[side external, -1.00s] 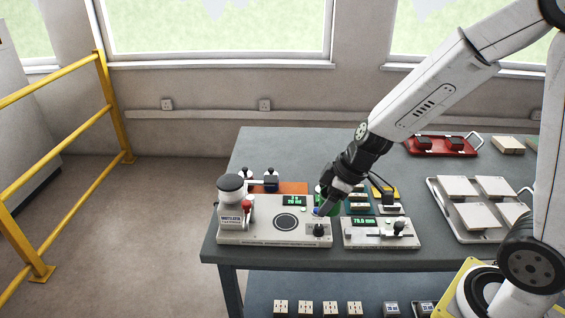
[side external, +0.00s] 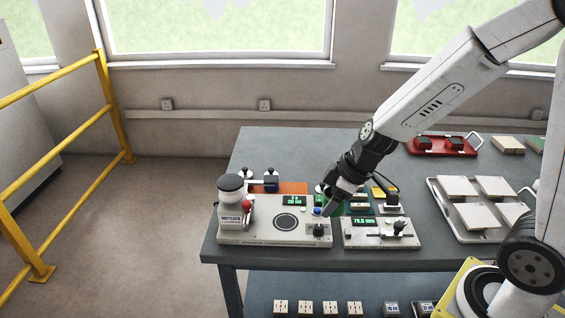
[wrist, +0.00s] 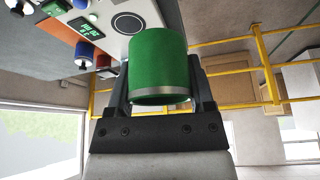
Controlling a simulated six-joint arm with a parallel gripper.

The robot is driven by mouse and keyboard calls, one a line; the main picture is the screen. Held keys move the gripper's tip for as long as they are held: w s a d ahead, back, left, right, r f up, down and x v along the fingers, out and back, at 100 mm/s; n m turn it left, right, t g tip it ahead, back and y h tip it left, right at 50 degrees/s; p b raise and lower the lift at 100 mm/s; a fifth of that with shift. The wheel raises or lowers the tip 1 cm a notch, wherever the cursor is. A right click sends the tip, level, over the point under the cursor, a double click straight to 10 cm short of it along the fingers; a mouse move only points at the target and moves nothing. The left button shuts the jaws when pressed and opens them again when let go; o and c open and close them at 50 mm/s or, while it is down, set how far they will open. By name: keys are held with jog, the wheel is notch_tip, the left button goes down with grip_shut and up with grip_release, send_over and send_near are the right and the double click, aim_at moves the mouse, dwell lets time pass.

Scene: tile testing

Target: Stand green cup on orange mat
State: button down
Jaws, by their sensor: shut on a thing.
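The green cup (wrist: 160,62) is between the two fingers of my gripper (wrist: 162,92) in the wrist view, with a silver band at its palm-side end. In the side view my gripper (side external: 333,200) is low over the table, behind the instruments, and only a little green of the cup (side external: 338,210) shows beside the fingers. The orange mat (side external: 294,187) lies left of my gripper, behind the large grey instrument, partly hidden. Its orange edge also shows in the wrist view (wrist: 62,30). Whether the cup touches the table is hidden.
A large grey tester (side external: 262,234) and a smaller meter (side external: 375,233) stand at the table's front. A tile tray (side external: 437,208) and a red tray (side external: 452,153) are on the right. The back-left table is clear.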

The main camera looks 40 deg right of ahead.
jog(key=shift+w+d, duration=0.2)
jog(key=shift+w, duration=0.5)
jog(key=w+d+f, duration=0.2)
jog(key=w+d, duration=0.3)
jog(key=w, duration=0.7)
send_over(291, 188)
jog(key=shift+s+d+f, duration=0.15)
jog(key=shift+f, duration=0.95)
jog(key=shift+s+d+f, duration=0.1)
jog(key=shift+f, duration=0.95)
jog(key=shift+s+d+f, duration=0.15)
jog(key=shift+f, duration=0.95)
jog(key=shift+f, duration=0.1)
jog(key=shift+f, duration=3.1)
jog(key=shift+f, duration=0.3)
grip_release()
